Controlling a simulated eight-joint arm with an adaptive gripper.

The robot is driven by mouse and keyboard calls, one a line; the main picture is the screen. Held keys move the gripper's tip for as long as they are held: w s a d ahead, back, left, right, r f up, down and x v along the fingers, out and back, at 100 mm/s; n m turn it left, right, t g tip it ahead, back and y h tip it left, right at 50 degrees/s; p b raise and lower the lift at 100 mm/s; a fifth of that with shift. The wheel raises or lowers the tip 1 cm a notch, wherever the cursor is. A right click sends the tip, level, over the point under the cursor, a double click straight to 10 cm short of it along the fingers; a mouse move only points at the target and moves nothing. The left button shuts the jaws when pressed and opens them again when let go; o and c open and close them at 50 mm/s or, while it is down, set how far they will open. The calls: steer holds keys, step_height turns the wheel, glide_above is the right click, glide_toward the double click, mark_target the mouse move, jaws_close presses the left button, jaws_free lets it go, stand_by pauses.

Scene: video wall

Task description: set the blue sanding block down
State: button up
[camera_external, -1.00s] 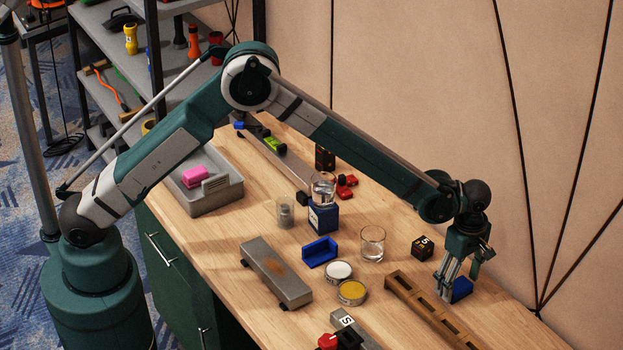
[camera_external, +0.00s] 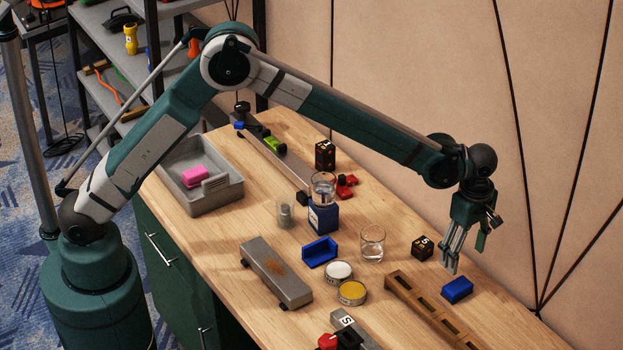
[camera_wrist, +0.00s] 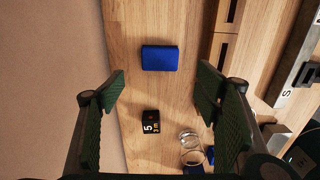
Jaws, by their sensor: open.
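The blue sanding block (camera_external: 457,290) lies flat on the wooden table, between the wooden slotted rack and the table's wall-side edge. In the wrist view the blue block (camera_wrist: 160,58) shows whole, with bare wood around it. My gripper (camera_external: 448,268) is above the table, just up and left of the block in the external view, and apart from it. In the wrist view my gripper (camera_wrist: 160,84) has its fingers spread wide with nothing between them.
A black numbered cube (camera_external: 422,247) and a clear glass (camera_external: 372,244) stand close by. The slotted rack (camera_external: 432,310) runs beside the block. Two round tins (camera_external: 351,292), another blue piece (camera_external: 320,252) and a grey stone block (camera_external: 276,272) lie farther left.

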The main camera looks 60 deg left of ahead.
stand_by(0.5)
steer(key=s+a+r+m+t, duration=0.1)
steer(key=s+a+r+m, duration=0.25)
steer(key=a+r, duration=0.55)
steer(key=s+a+r+m+t+h, duration=0.15)
steer(key=s+a+r, duration=0.4)
steer(key=a, duration=0.55)
steer(key=s+a+r+m+t+y, duration=0.1)
steer(key=s+a+r+m, duration=0.25)
steer(key=a+r, duration=0.6)
steer(key=s+a+f+m+t, duration=0.1)
steer(key=s+a+m, duration=0.3)
steer(key=s+a, duration=0.6)
steer(key=s+a+f+m+t, duration=0.2)
steer(key=s+a+m, duration=0.3)
steer(key=s+a, duration=0.6)
steer(key=s, duration=0.8)
steer(key=shift+a+f+t, duration=0.15)
steer(key=shift+a+t, duration=0.05)
steer(key=shift+t, duration=0.15)
steer(key=shift+s+m, duration=0.1)
steer(key=shift+m, duration=0.15)
steer(key=shift+f, duration=0.15)
